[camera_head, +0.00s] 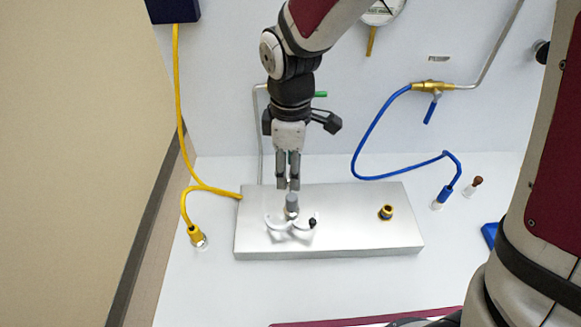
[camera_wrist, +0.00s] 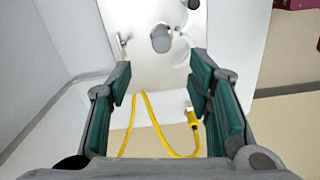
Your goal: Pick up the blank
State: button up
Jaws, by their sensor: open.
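The blank appears to be a grey cylinder (camera_head: 292,203) standing upright near the left end of a silver metal block (camera_head: 350,234). White curved pieces (camera_head: 276,222) lie around its base, with a small black knob beside them. My gripper (camera_head: 288,186) points down just above the cylinder in the head view, its fingers apart and empty. In the wrist view, the cylinder (camera_wrist: 161,40) shows beyond the open green-padded fingers (camera_wrist: 160,72), between their lines but ahead of the tips. I cannot tell the exact gap.
A brass fitting (camera_head: 387,212) stands on the block's right half. A yellow cable (camera_head: 181,130) runs down the left to a connector beside the block. A blue hose (camera_head: 357,150) hangs from a wall valve (camera_head: 432,86) at right. The bench front is mostly clear.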

aim_at(291, 196)
notch_tip(291, 196, down, 5)
jog(key=shift+f, duration=0.2)
jog(key=f, duration=0.2)
jog(key=f+p, duration=0.1)
jog(key=shift+s+f, duration=0.25)
jog(key=shift+f, duration=0.1)
jog(key=shift+w+f, duration=0.1)
jog(key=shift+f, duration=0.65)
grip_shut()
